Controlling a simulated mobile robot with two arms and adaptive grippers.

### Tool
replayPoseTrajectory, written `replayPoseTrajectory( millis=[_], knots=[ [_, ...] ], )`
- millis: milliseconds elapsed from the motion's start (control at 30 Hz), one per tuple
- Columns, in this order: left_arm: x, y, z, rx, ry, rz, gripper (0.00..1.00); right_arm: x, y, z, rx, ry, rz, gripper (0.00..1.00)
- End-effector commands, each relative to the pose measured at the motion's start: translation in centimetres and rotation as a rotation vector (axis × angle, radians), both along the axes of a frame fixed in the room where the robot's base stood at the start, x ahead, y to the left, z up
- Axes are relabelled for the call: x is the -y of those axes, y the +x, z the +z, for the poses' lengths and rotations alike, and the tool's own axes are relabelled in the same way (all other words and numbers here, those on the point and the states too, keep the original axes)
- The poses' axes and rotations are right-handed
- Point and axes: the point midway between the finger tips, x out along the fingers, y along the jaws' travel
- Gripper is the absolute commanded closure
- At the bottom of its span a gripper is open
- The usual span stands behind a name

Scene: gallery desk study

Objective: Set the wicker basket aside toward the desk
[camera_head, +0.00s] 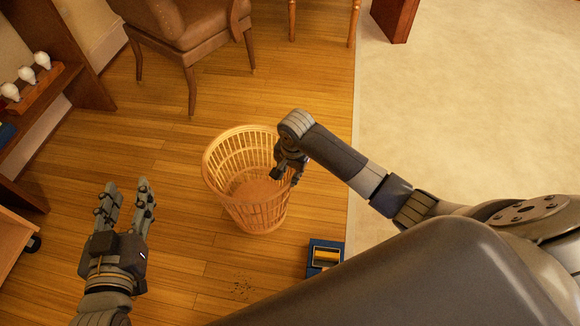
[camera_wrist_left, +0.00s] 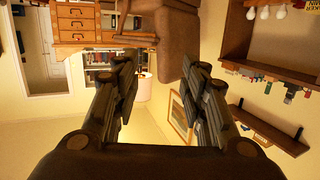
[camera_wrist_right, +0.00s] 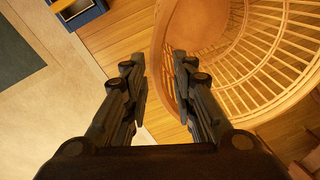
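The wicker basket (camera_head: 254,191) stands upright on the wooden floor in the middle of the head view, and looks empty. My right gripper (camera_head: 289,178) is at the basket's right rim, pointing down. In the right wrist view the basket (camera_wrist_right: 190,24) fills the upper right. Its rim runs between and behind the fingers of my right gripper (camera_wrist_right: 160,64), which are apart; a firm hold does not show. My left gripper (camera_head: 124,190) is open and empty, left of the basket; its parted fingers also show in the left wrist view (camera_wrist_left: 160,68).
A brown chair (camera_head: 192,30) stands behind the basket. A blue box (camera_head: 324,256) lies on the floor at front right. A pale rug (camera_head: 450,110) covers the right side. Shelves with white busts (camera_head: 42,60) are at left. The floor left of the basket is clear.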

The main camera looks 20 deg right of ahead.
Motion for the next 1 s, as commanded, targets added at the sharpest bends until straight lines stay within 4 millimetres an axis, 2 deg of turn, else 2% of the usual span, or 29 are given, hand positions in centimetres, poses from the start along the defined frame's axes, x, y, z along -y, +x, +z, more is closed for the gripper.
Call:
replayPoseTrajectory(
  millis=[200, 400, 467, 567, 667, 800, 900, 1000],
  knots=[
    [-0.6, -1.0, -2.6, -0.140, 0.034, 0.010, 0.60, 0.0, -0.2, 1.5, 0.000, 0.000, 0.000, 0.75],
    [-0.9, -1.5, -3.7, -0.191, 0.046, 0.012, 0.60, -0.4, -0.5, 1.7, 0.010, 0.006, 0.020, 0.75],
    [-0.9, -1.5, -3.7, -0.195, 0.048, 0.013, 0.60, -1.3, -0.8, 1.6, 0.034, 0.019, 0.064, 0.75],
    [-0.9, -1.5, -3.8, -0.196, 0.048, 0.013, 0.60, -3.8, -1.6, 1.6, 0.118, 0.050, 0.193, 0.75],
    [-0.9, -1.5, -3.8, -0.195, 0.048, 0.013, 0.60, -6.7, -2.6, 2.5, 0.256, 0.074, 0.363, 0.75],
    [-0.9, -1.5, -3.7, -0.194, 0.047, 0.013, 0.60, -9.4, -4.1, 5.5, 0.488, 0.049, 0.571, 0.75],
    [-0.9, -1.5, -3.7, -0.194, 0.047, 0.013, 0.60, -10.0, -5.2, 8.6, 0.652, -0.020, 0.690, 0.75],
    [-0.9, -1.5, -3.7, -0.193, 0.047, 0.013, 0.60, -9.6, -6.4, 12.1, 0.801, -0.131, 0.783, 0.75]
  ],
)
